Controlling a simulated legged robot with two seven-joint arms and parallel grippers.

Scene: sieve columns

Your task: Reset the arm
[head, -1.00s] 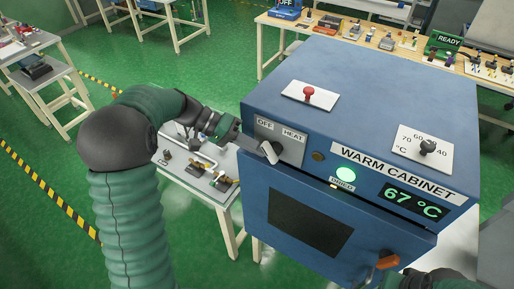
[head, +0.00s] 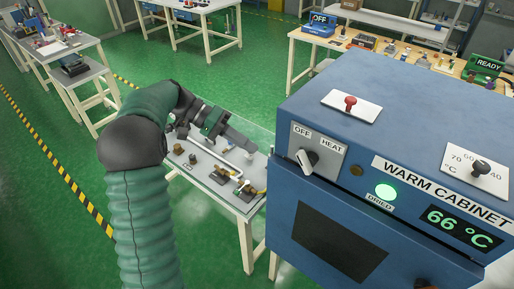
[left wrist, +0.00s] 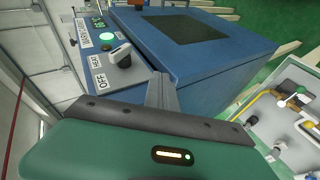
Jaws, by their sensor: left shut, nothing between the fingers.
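My left arm comes in from the left in the head view. Its gripper (head: 244,141) is shut and empty, over the small side table and left of the blue cabinet (head: 400,105), apart from the selector knob (head: 307,161). The knob has a white handle and sits on a grey OFF/HEAT plate. In the left wrist view the closed fingers (left wrist: 162,92) are in front of the cabinet, with the knob (left wrist: 121,55) up and to the left. My right gripper is not in view.
The cabinet's display (head: 460,227) reads 66 °C and its green DRIED lamp (head: 386,191) is lit. A red knob (head: 350,103) and a black temperature knob (head: 480,168) sit on top. The small table (head: 225,192) with fittings stands below my left gripper.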

